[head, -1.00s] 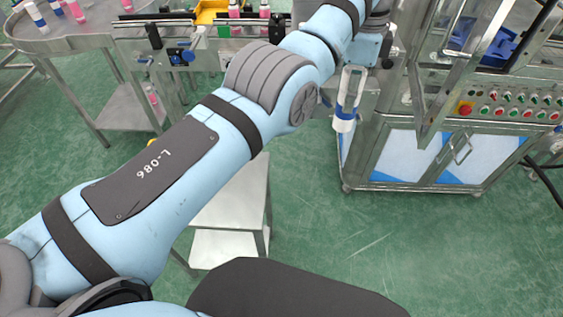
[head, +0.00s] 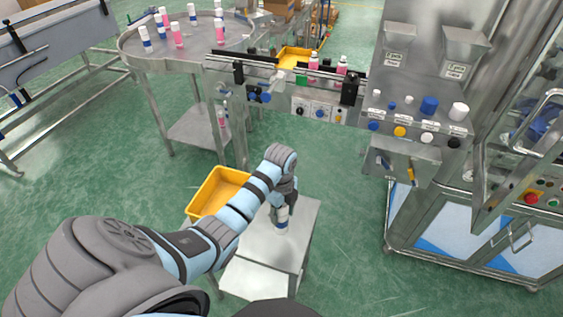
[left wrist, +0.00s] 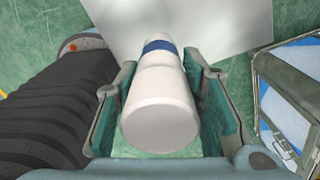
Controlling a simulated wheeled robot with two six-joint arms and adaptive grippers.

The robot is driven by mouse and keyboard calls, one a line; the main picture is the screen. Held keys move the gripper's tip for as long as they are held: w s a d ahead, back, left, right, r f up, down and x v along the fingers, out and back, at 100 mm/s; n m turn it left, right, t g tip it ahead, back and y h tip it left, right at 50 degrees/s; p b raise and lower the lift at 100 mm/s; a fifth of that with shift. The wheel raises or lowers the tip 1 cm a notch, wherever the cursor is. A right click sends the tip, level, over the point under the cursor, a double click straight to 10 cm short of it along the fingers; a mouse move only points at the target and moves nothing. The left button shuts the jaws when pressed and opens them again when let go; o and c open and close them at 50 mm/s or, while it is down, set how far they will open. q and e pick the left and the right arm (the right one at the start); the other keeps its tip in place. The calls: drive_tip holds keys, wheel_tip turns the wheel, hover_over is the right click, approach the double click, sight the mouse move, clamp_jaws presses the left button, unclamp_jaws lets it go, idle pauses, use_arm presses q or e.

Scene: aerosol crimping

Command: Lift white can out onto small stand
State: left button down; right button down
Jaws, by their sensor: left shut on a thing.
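The white can with a blue band (head: 282,217) is held upright by my left gripper (head: 285,206) over the small metal stand (head: 268,247). In the left wrist view, the white can (left wrist: 160,110) lies between the two green-padded fingers (left wrist: 165,115), which are shut on it. The pale stand top (left wrist: 225,25) shows beyond the can there. I cannot tell whether the can's lower end touches the stand top. My right gripper is not in view.
A yellow bin (head: 204,201) is at the left end of the stand. A conveyor (head: 240,72) and a round table (head: 140,48) with several pink and white cans are behind. The crimping machine (head: 430,150) stands at the right. Green floor lies open between.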

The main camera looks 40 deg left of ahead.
sight(282, 225)
use_arm(q)
wheel_tip(282, 225, down, 6)
drive_tip(key=b, duration=0.5)
drive_tip(key=shift+w+b, duration=0.1)
drive_tip(key=shift+b, duration=0.2)
drive_tip(key=shift+f, duration=0.2)
drive_tip(key=shift+d, duration=0.1)
drive_tip(key=shift+f, duration=0.15)
drive_tip(key=shift+f, duration=0.25)
drive_tip(key=c, duration=1)
unclamp_jaws()
